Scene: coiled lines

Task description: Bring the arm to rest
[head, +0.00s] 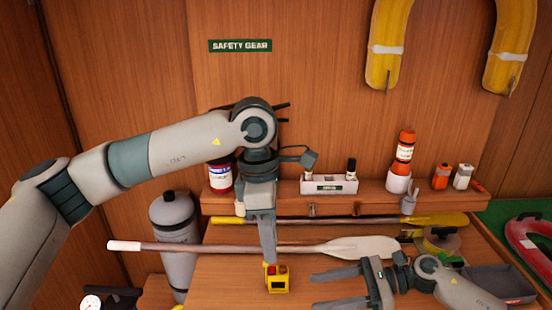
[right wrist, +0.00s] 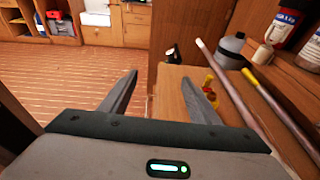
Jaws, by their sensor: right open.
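My left gripper (head: 268,258) points straight down in the head view, its fingers seen nearly edge-on. Its tip is right at the top of a small yellow device (head: 278,284) with a dark face on the wooden bench; I cannot tell whether they touch or how far apart the fingers are. My right gripper (head: 318,290) is low at the right, its two fingers spread and pointing left, with nothing between them. In the right wrist view my right gripper (right wrist: 160,77) also shows open and empty, and the yellow device (right wrist: 210,84) shows partly behind a finger.
Two paddles, one pale-bladed (head: 362,248) and one yellow-bladed (head: 435,220), lie across behind the grippers. A grey cylinder (head: 174,240) stands left. A tape roll (head: 440,242) and grey tray (head: 503,284) are right.

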